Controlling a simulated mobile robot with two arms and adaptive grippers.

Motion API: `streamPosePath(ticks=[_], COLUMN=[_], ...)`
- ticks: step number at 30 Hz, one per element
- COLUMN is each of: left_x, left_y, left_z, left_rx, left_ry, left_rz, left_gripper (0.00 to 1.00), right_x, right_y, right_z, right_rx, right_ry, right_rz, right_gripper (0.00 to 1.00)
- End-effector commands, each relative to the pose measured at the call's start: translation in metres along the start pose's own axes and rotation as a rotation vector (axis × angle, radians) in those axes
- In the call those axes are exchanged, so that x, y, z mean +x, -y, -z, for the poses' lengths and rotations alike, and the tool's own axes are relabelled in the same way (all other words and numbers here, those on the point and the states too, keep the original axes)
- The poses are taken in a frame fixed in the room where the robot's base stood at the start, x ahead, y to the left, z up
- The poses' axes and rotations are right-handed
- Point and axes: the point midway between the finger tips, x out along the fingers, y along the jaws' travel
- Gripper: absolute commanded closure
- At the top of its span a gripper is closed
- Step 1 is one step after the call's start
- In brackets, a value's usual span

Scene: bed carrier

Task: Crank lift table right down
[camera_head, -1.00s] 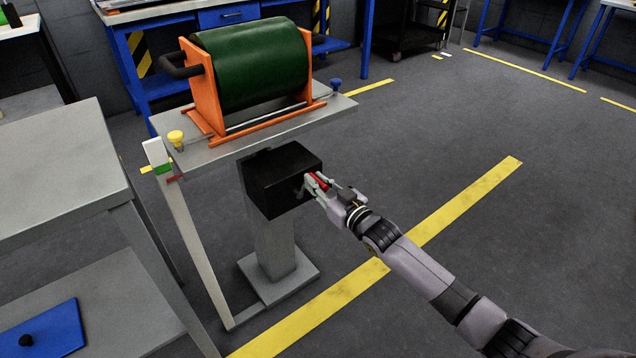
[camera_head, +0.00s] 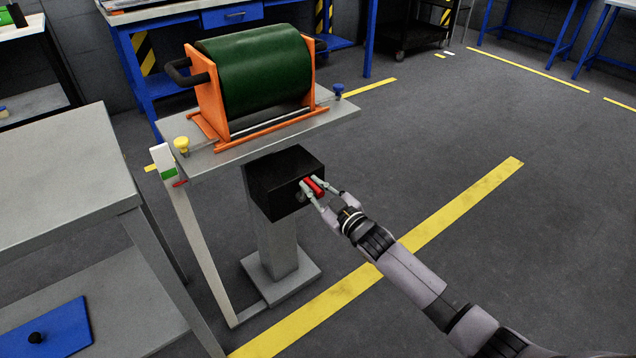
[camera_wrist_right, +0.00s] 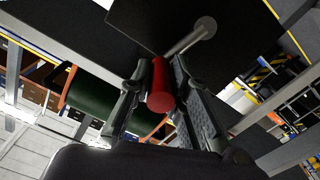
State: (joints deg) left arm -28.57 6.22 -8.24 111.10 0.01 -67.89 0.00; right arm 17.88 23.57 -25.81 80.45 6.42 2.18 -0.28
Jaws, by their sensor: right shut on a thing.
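The lift table (camera_head: 246,146) has a grey top on a grey column. A black box (camera_head: 275,187) sits on the column under the top. The crank's red handle (camera_head: 313,187) is at the box's right face. My right gripper (camera_head: 317,190) is shut on the red handle. In the right wrist view the red handle (camera_wrist_right: 160,88) lies between the two fingers, and a grey crank arm (camera_wrist_right: 190,39) runs up right to its hub. A white post with a green mark (camera_head: 169,173) stands at the table's left corner; a red pointer (camera_head: 180,184) shows at the green mark's lower edge. My left gripper is not in view.
A green roller (camera_head: 254,70) in an orange frame rests on the lift table, between a yellow knob (camera_head: 181,144) and a blue knob (camera_head: 338,90). A grey table (camera_head: 60,175) stands at the left. The floor to the right is open, with yellow lines.

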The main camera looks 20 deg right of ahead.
Motion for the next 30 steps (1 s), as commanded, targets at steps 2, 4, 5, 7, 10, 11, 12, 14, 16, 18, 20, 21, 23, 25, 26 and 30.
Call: streamPosePath(ticks=[2,4,5,7,10,11,12,14,16,18,20,21,23,25,26,30], left_x=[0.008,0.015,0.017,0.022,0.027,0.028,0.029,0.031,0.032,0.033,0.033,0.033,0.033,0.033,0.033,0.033], left_y=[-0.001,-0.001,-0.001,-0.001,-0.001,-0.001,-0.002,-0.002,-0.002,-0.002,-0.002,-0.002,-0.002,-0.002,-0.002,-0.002], left_z=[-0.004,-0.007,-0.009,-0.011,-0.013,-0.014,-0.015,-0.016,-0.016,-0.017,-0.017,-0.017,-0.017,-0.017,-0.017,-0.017], left_rx=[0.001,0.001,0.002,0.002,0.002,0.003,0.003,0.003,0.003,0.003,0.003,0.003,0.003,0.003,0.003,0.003], left_ry=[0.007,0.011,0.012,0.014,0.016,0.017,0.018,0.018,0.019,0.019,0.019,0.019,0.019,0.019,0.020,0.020], left_rz=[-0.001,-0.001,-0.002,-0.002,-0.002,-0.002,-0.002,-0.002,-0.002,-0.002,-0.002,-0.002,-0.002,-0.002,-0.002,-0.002], left_gripper=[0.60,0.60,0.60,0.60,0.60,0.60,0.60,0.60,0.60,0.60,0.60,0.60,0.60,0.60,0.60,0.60], right_x=[0.000,0.000,0.000,0.000,0.000,0.000,0.000,0.000,0.000,0.000,0.000,0.000,0.000,0.000,0.000,0.000], right_y=[0.004,0.007,0.008,0.010,0.012,0.012,0.013,0.014,0.014,0.015,0.015,0.015,0.015,0.015,0.015,0.015], right_z=[0.003,0.004,0.004,0.005,0.005,0.005,0.005,0.005,0.006,0.006,0.005,0.005,0.005,0.005,0.005,0.005], right_rx=[-0.046,-0.087,-0.102,-0.135,-0.173,-0.181,-0.189,-0.200,-0.209,-0.214,-0.216,-0.216,-0.216,-0.215,-0.215,-0.214], right_ry=[0.000,0.000,0.000,0.000,0.000,0.000,0.000,-0.001,-0.001,-0.001,-0.001,-0.001,-0.001,-0.001,-0.001,-0.001], right_rz=[0.002,0.003,0.003,0.003,0.003,0.003,0.003,0.003,0.003,0.003,0.004,0.004,0.004,0.004,0.004,0.004], right_gripper=[1.00,1.00,1.00,1.00,1.00,1.00,1.00,1.00,1.00,1.00,1.00,1.00,1.00,1.00,1.00,0.77])
